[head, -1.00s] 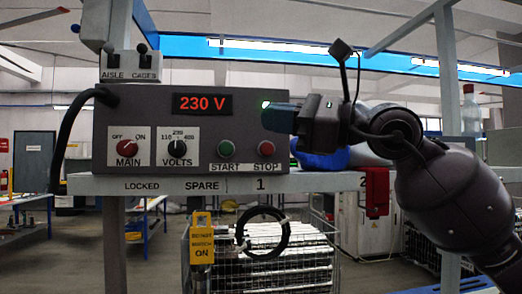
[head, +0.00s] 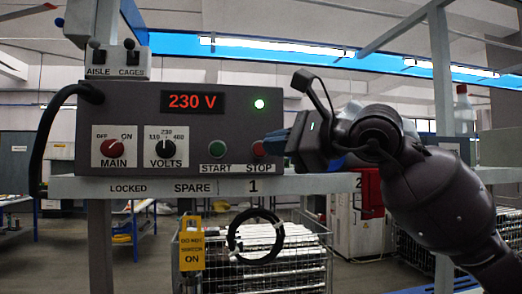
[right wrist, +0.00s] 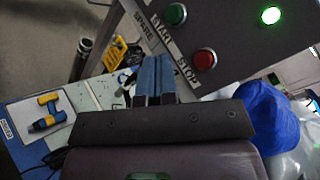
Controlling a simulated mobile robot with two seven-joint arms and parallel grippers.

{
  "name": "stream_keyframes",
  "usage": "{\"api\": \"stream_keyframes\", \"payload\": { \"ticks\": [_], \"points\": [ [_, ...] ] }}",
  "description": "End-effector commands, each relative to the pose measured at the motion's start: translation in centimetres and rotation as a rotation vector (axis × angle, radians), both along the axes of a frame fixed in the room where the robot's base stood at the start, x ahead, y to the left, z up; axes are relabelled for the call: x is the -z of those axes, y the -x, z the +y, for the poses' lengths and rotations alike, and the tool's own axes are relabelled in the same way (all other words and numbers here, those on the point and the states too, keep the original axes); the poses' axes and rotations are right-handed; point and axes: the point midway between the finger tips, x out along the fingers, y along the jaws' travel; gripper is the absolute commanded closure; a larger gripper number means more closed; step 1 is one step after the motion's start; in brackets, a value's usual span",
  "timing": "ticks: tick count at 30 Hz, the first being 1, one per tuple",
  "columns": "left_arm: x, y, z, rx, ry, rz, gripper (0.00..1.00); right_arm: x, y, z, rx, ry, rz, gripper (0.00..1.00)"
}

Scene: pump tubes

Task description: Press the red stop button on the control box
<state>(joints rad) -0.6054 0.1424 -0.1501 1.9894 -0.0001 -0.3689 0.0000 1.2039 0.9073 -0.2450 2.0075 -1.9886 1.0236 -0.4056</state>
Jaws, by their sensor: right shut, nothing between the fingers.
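The grey control box (head: 131,132) stands on a shelf. Its red STOP button (head: 258,149) is at the lower right, partly covered by my right gripper in the head view. The whole red button (right wrist: 204,59) shows in the right wrist view. My right gripper (head: 268,146) is shut and empty, its blue fingertips close to the STOP button at about its height. In the right wrist view the fingertips (right wrist: 150,58) appear beside the button, near the labels. Contact cannot be told. My left gripper is not in view.
The green START button (head: 217,149) is left of STOP. A green light (head: 259,104) is lit beside the 230 V display (head: 193,102). The MAIN knob (head: 114,147) and VOLTS knob (head: 165,147) are further left. A yellow tag (head: 191,250) and black cable loop (head: 256,236) hang below the shelf.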

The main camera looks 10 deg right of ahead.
Motion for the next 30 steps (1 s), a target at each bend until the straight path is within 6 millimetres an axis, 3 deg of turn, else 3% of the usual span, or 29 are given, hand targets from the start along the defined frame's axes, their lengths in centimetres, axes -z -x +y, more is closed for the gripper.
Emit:
{"api": "stream_keyframes", "payload": {
  "ticks": [18, 30],
  "points": [
    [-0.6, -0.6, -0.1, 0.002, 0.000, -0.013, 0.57, -0.1, -6.7, 0.0, -0.002, -0.002, 0.001, 1.00],
    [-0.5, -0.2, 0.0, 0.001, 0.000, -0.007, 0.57, 0.0, -8.3, 0.0, -0.001, -0.001, 0.000, 1.00]
  ]
}}
